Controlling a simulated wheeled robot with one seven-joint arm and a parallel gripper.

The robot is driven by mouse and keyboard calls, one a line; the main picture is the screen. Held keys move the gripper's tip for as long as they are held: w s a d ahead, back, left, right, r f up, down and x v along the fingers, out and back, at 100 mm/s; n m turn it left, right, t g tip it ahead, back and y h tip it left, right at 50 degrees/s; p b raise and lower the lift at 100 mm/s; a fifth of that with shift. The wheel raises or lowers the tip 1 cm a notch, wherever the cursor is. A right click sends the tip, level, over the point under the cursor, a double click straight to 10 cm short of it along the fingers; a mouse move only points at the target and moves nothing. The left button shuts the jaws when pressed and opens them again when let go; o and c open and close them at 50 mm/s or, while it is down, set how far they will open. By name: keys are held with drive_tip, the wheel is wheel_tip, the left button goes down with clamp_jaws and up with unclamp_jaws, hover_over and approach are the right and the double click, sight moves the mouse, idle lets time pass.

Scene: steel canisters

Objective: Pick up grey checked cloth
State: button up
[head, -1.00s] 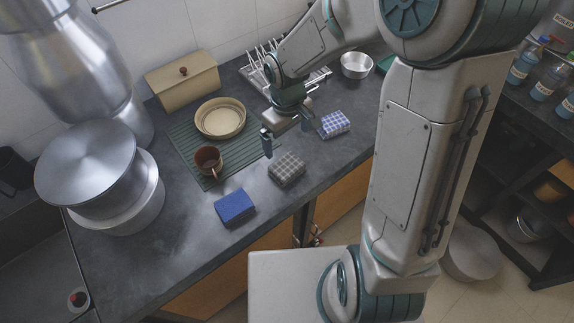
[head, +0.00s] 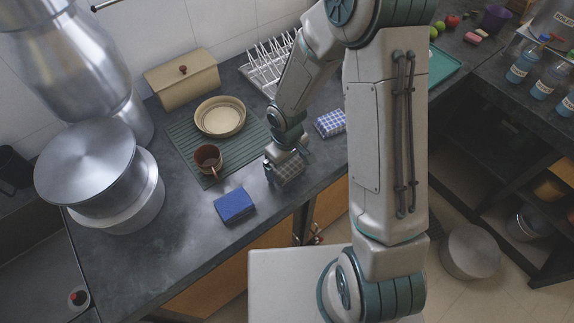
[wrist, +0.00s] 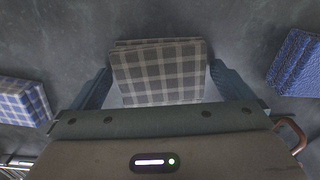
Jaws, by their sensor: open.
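The grey checked cloth (head: 290,171) is a folded block lying on the dark counter, partly hidden by my gripper in the head view. In the wrist view the cloth (wrist: 160,73) lies between the two open fingers. My gripper (wrist: 160,90) is open, with one teal finger on each side of the cloth and small gaps beside it. In the head view my gripper (head: 284,170) is low over the cloth. I cannot tell whether the fingers touch the counter.
A blue cloth (head: 234,206) lies to the left and a blue checked cloth (head: 331,122) to the right. A brown mug (head: 208,159) and a bowl (head: 220,117) stand on a green ribbed mat (head: 181,136). A wire rack (head: 266,70) is behind. The counter's front edge is close.

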drive_tip(key=shift+f, duration=0.1)
drive_tip(key=c, duration=0.9)
drive_tip(key=shift+o, duration=0.2)
